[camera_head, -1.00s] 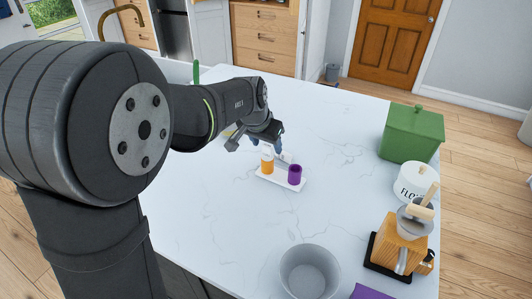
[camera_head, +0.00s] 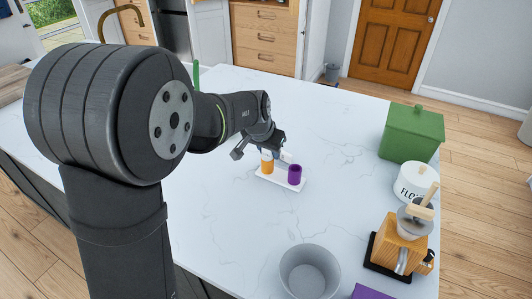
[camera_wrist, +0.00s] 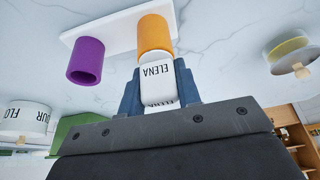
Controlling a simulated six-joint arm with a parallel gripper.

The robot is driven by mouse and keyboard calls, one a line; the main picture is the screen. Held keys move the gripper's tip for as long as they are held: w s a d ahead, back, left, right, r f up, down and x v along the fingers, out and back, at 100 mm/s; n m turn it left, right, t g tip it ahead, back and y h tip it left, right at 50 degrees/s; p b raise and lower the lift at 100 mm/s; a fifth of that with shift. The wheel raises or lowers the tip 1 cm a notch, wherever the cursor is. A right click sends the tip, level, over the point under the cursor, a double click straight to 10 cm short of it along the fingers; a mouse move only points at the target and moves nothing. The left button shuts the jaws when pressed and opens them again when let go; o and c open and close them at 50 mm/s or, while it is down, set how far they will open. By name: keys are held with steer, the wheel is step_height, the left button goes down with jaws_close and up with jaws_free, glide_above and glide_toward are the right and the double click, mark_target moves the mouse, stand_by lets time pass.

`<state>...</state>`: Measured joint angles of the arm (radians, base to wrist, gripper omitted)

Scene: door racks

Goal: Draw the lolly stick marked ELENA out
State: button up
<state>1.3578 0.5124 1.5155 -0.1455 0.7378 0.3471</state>
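The lolly stick marked ELENA (camera_wrist: 157,72) is white, and its lettering appears upside down in the wrist view. It stands in the orange holder (camera_wrist: 154,34), which also shows in the head view (camera_head: 267,167). My gripper (camera_wrist: 159,88) has one blue finger on each side of the stick, with no gap visible between fingers and stick. It looks shut on the stick, just above the holder. In the head view my gripper (camera_head: 264,148) is over the orange holder and hides part of the stick. More lettering shows between the fingers, partly cut off.
A purple holder (camera_head: 295,174) stands beside the orange one on a white tray (camera_head: 277,181). A grey bucket (camera_head: 310,272), a wooden grinder (camera_head: 398,241), a flour jar (camera_head: 412,184) and a green box (camera_head: 411,134) stand to the right. Much of the marble counter is clear.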

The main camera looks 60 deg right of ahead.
steer(key=shift+r, duration=2.5)
steer(key=shift+s, duration=0.1)
